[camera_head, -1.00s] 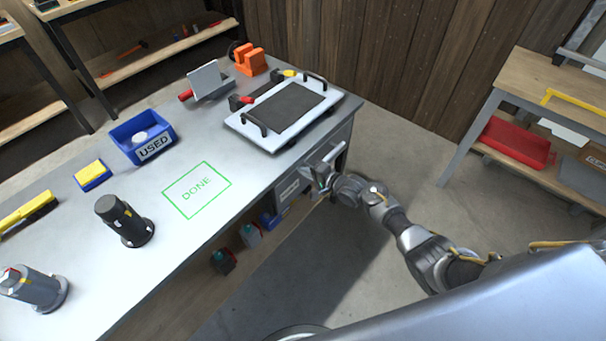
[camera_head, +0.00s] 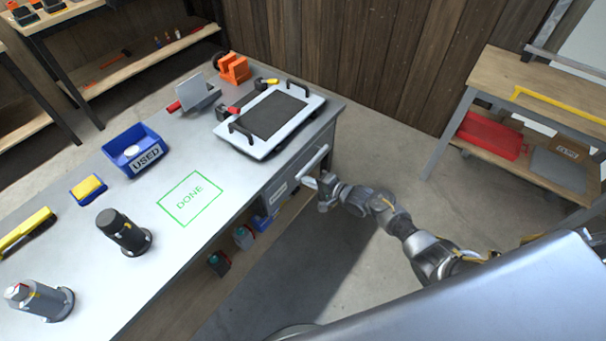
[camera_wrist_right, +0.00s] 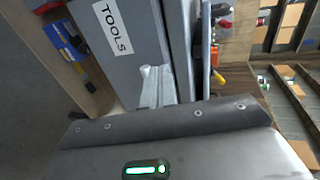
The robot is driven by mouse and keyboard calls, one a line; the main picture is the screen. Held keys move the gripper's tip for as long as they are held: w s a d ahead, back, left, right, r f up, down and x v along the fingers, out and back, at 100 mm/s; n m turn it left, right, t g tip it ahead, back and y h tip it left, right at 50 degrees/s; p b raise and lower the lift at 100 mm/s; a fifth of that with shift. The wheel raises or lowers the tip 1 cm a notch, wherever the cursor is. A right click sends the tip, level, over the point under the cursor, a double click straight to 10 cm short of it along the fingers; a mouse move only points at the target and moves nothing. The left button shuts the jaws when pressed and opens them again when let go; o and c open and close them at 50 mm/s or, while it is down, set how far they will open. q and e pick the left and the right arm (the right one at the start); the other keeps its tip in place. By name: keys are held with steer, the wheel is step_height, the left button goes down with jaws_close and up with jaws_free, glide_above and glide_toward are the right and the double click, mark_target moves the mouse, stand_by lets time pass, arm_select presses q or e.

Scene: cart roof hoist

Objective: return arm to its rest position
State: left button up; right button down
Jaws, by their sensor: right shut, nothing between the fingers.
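My right arm comes in from the right in the head view. Its gripper (camera_head: 312,183) is shut and empty, in front of the grey workbench's drawer side, just below the bar handle (camera_head: 318,158). I cannot tell whether it touches the handle. The right wrist view shows the drawer front with its TOOLS label (camera_wrist_right: 113,27) close ahead, and my gripper's body across the bottom. My left gripper is not in view.
The workbench (camera_head: 75,225) holds a blue USED bin (camera_head: 130,138), a framed dark panel (camera_head: 268,115), a green DONE outline, an orange vise-like block (camera_head: 234,68) and dark cylinders. A side table with a red tray (camera_head: 490,136) stands right. Floor between is clear.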

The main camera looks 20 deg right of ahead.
steer(key=shift+v, duration=0.85)
steer(key=shift+d+f, duration=0.1)
steer(key=s+d+f+n+g+h, duration=0.2)
steer(key=s+d+f+n+h, duration=0.15)
steer(key=s+f+n, duration=0.55)
steer(key=s+d+f+n+g+h, duration=0.25)
steer(key=s+d+f, duration=0.35)
steer(key=f, duration=0.6)
steer(key=s+a+f+g+h, duration=0.1)
steer(key=s+f, duration=0.3)
steer(key=s, duration=0.8)
steer(key=s+a+f+n+g, duration=0.1)
steer(key=s+f+g, duration=0.2)
steer(key=s, duration=1)
steer(key=s+a+f+n+g+h, duration=0.1)
steer(key=s+f, duration=0.3)
steer(key=s, duration=0.9)
steer(key=shift+f+g+h, duration=0.3)
steer(key=shift+g, duration=0.35)
